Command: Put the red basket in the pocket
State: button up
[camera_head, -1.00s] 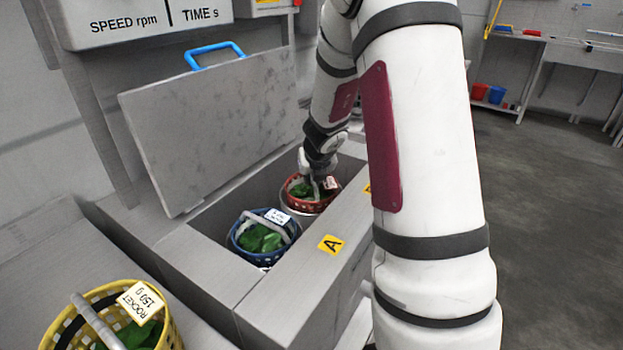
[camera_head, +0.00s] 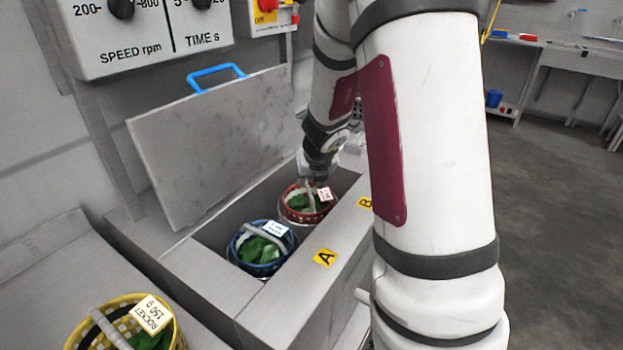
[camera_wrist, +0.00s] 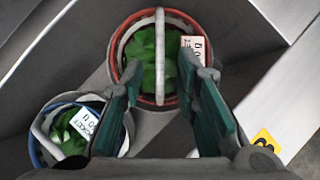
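The red basket (camera_head: 290,212) holds green leaves and has a white label and a grey handle. It sits low in the right part of the grey open-topped box, with a pale round rim just below it, which looks like the pocket. The basket (camera_wrist: 119,52) also shows in the wrist view, its handle (camera_wrist: 160,62) upright. My gripper (camera_wrist: 162,72) is open, one finger on each side of the handle with gaps between. In the head view my gripper (camera_head: 318,178) is just above the basket. Whether the basket rests fully on the pocket's bottom is hidden.
A blue basket (camera_head: 236,250) of greens stands left of the red one in the same box; a yellow basket (camera_head: 180,335) is at the lower left. The grey lid (camera_head: 210,145) with its blue handle stands raised behind. Yellow labels A (camera_head: 325,257) and B (camera_head: 365,203) mark the front wall.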

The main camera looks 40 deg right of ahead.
jog(key=s+a+r+n+y+p, duration=0.1)
jog(key=s+a+r+n+y, duration=0.15)
jog(key=a+r+n, duration=0.35)
jog(key=s+a+r+n+y, duration=0.1)
jog(key=s+a+r+n, duration=0.35)
jog(key=a+n, duration=0.3)
jog(key=s+a+r+n+y+p, duration=0.1)
jog(key=s+a+r+n+y, duration=0.15)
jog(key=a+r+n, duration=0.4)
jog(key=s+a+r+n+g, duration=0.15)
jog(key=s+a+n, duration=0.35)
jog(key=s+n, duration=0.7)
jog(key=s+d+n+g+h, duration=0.2)
jog(key=s+n+h, duration=0.1)
jog(key=s+n, duration=0.6)
jog(key=s, duration=0.3)
jog(key=shift+s+d+f, duration=0.2)
jog(key=shift+s+f, duration=0.15)
jog(key=shift+f, duration=0.05)
jog(key=shift+g, duration=0.25)
notch_tip(320, 180, up, 11)
jog(key=t+p, duration=0.2)
jog(key=p, duration=0.8)
jog(key=shift+d+r, duration=0.15)
jog(key=shift+r, duration=0.05)
